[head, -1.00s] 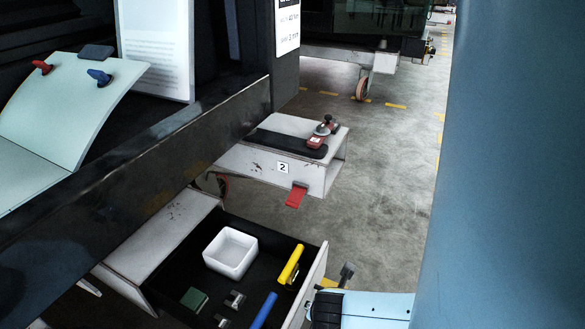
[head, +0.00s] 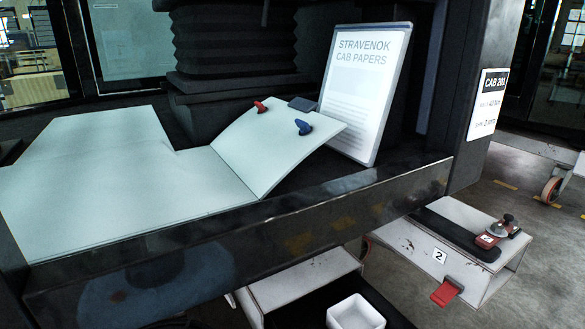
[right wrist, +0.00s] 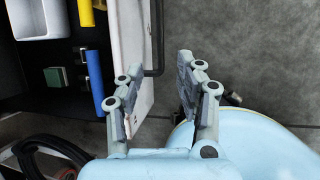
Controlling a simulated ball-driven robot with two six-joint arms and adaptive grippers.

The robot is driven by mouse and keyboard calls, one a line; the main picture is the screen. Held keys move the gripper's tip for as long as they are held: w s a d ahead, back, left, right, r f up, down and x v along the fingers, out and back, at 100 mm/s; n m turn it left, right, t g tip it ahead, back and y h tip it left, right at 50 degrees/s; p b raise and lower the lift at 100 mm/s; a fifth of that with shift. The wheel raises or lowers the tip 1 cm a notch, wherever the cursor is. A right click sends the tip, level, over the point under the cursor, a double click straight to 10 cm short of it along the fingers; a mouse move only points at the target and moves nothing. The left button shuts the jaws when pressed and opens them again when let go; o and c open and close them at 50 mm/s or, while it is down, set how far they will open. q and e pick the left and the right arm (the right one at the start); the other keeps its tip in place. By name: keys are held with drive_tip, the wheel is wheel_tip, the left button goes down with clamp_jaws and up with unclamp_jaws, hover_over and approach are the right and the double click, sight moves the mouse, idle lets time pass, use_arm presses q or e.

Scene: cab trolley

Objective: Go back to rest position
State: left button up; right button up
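My right gripper (right wrist: 155,92) shows in the right wrist view. Its two fingers are apart with nothing between them, and floor lies beyond. My left gripper is in neither current view. My right gripper is not in the head view.
The drawer holds a white bin (head: 355,312), a blue bar (right wrist: 95,82), a yellow bar (right wrist: 91,15) and a green block (right wrist: 53,78). A dark beam (head: 240,240) crosses below a pale sheet (head: 100,185). A papers board (head: 365,95) stands behind. Floor (right wrist: 265,60) is clear at right.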

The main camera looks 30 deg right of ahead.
drive_tip(key=s+a+f+m+g+y, duration=0.25)
drive_tip(key=s+f+m, duration=0.55)
drive_tip(key=m, duration=0.9)
use_arm(q)
drive_tip(key=s+r+p, duration=0.4)
drive_tip(key=s+p, duration=0.7)
drive_tip(key=p, duration=0.2)
drive_tip(key=shift+d, duration=0.2)
use_arm(e)
drive_tip(key=s+r+m, duration=0.1)
drive_tip(key=s+r, duration=0.4)
drive_tip(key=s, duration=0.7)
drive_tip(key=shift+a+y, duration=0.35)
drive_tip(key=shift+y, duration=0.1)
use_arm(q)
drive_tip(key=shift+w, duration=0.1)
use_arm(e)
drive_tip(key=shift+s+r, duration=0.15)
